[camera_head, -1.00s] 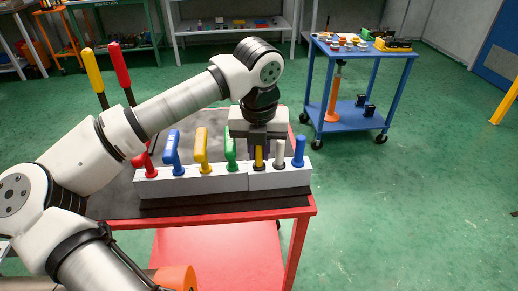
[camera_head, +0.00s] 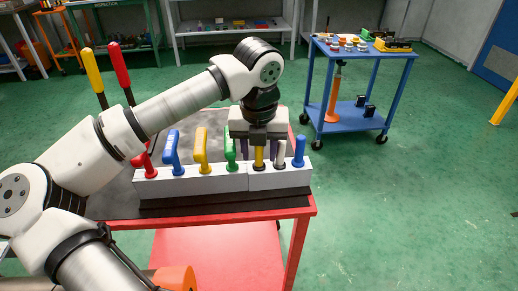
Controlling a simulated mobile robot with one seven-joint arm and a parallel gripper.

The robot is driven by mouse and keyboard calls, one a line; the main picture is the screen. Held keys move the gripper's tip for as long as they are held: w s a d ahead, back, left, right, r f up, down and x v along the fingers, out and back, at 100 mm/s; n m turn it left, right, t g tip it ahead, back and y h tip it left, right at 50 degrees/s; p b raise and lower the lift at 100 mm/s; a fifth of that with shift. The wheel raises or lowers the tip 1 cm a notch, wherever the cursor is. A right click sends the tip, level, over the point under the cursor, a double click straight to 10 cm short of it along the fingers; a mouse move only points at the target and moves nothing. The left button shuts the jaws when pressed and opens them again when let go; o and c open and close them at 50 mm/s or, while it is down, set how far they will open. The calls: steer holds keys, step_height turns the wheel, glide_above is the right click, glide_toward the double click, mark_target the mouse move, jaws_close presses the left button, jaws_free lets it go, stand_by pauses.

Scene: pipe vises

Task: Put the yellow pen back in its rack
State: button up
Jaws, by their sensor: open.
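The yellow pen (camera_head: 259,156) stands upright in the white rack (camera_head: 215,185), in its right half, with a dark band near its lower end. My gripper (camera_head: 259,150) is open just above and around the upper part of the pen, its fingers on either side with a gap between. How deep the pen sits in the rack cannot be seen.
The rack stands on a red cart (camera_head: 240,216) with a dark top. A green handle (camera_head: 230,154) stands close left of my gripper. A white pen (camera_head: 280,153) and a blue pen (camera_head: 298,151) stand close right. A blue cart (camera_head: 352,118) is behind right.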

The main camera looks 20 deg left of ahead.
step_height(320, 180, up, 14)
steer(key=s, duration=0.1)
steer(key=shift+s+d+f, duration=0.15)
steer(key=shift+s+d, duration=0.05)
steer(key=shift+s, duration=0.1)
